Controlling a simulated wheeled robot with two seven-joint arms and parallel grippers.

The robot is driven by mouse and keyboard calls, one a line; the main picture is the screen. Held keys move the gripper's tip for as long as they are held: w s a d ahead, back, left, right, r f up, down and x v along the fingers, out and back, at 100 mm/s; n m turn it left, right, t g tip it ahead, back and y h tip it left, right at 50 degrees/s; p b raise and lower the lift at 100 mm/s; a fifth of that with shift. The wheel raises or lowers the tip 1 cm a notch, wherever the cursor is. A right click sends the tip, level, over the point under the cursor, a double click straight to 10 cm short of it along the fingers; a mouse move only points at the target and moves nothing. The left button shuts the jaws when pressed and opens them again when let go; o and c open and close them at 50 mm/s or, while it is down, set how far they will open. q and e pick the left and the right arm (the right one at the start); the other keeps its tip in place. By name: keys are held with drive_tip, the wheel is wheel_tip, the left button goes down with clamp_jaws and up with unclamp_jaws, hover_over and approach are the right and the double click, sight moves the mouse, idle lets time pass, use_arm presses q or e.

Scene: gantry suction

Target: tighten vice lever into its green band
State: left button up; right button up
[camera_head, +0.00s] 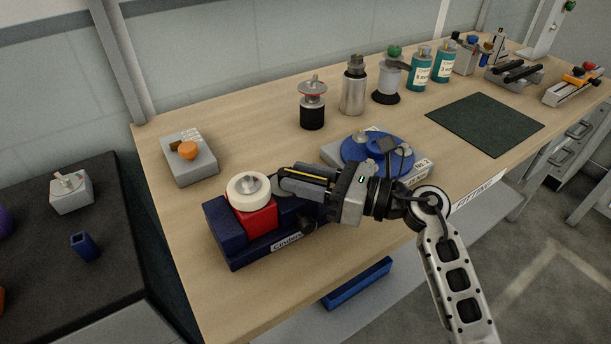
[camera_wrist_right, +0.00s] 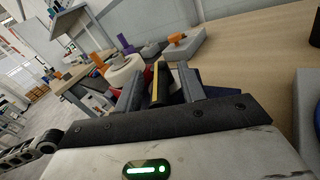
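The vice (camera_head: 228,232) is a dark blue block with a red part (camera_head: 258,220), standing near the bench's front left edge. A white round piece with a grey knob (camera_head: 247,187) and a small red mark sits on top; its white rim (camera_wrist_right: 126,70) shows in the wrist view. My right gripper (camera_head: 277,183) is just right of the white piece, above the vice. Its fingers (camera_wrist_right: 160,72) are apart, with a dark yellow-striped bar between them. My left gripper is out of view.
A blue turntable (camera_head: 362,153) stands behind my right wrist. A grey block with an orange knob (camera_head: 188,150) is at the back left. Bottles and cans (camera_head: 353,85) line the back. The dark green mat (camera_head: 485,124) is bare.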

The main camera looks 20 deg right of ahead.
drive_tip(key=b+v, duration=0.4)
drive_tip(key=v, duration=1.1)
drive_tip(key=shift+s+d+r, duration=0.1)
drive_tip(key=shift+s+d, duration=0.2)
drive_tip(key=shift+d, duration=0.15)
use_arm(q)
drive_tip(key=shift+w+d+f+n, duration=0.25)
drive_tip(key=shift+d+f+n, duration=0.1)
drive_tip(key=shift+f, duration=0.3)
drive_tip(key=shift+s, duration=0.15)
use_arm(e)
drive_tip(key=shift+s, duration=0.1)
